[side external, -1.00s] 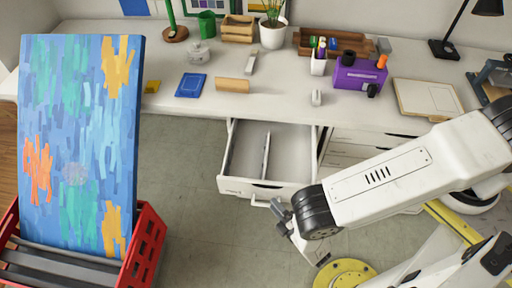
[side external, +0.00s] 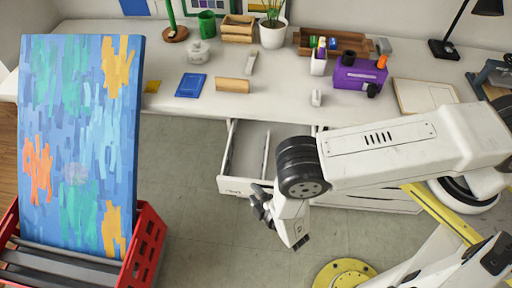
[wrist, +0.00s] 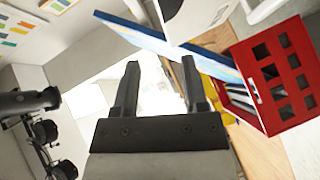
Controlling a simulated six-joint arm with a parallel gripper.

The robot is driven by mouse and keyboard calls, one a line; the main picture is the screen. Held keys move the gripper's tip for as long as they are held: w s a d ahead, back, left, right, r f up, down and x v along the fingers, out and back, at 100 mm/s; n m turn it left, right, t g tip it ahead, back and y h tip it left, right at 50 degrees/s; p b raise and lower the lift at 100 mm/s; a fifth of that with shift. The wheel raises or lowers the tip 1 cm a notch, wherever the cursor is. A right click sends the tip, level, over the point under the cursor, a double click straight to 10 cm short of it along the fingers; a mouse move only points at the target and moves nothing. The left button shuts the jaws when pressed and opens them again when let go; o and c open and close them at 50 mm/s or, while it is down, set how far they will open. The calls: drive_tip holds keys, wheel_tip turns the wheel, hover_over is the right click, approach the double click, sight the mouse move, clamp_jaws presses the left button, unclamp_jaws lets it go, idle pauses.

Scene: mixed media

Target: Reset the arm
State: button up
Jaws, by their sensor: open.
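My gripper (side external: 262,204) is open and empty in front of the open desk drawer (side external: 241,187), over the floor. In the wrist view its two dark fingers (wrist: 160,68) stand apart with nothing between them. My arm partly hides the drawer's right side. I cannot tell whether the gripper touches the drawer front.
A blue painted canvas (side external: 80,140) leans in a red crate (side external: 146,245) at left; the crate also shows in the wrist view (wrist: 275,75).

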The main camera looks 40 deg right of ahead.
drive_tip(key=w+r+m+g, duration=0.4)
drive_tip(key=w+r+m, duration=0.1)
drive_tip(key=w+r, duration=0.3)
drive_tip(key=w+d+r+m+g+y, duration=0.1)
drive_tip(key=d+r+m+g, duration=0.15)
drive_tip(key=r, duration=0.25)
drive_tip(key=w+d+r+m+g, duration=0.1)
drive_tip(key=d+r, duration=0.2)
drive_tip(key=r, duration=0.3)
drive_tip(key=s+d+r+m+g, duration=0.5)
drive_tip(key=s+d+r, duration=0.8)
drive_tip(key=s+d, duration=0.2)
drive_tip(key=shift+s+d+r+m, duration=0.25)
drive_tip(key=shift+d+r+m, duration=0.1)
drive_tip(key=shift+d, duration=0.35)
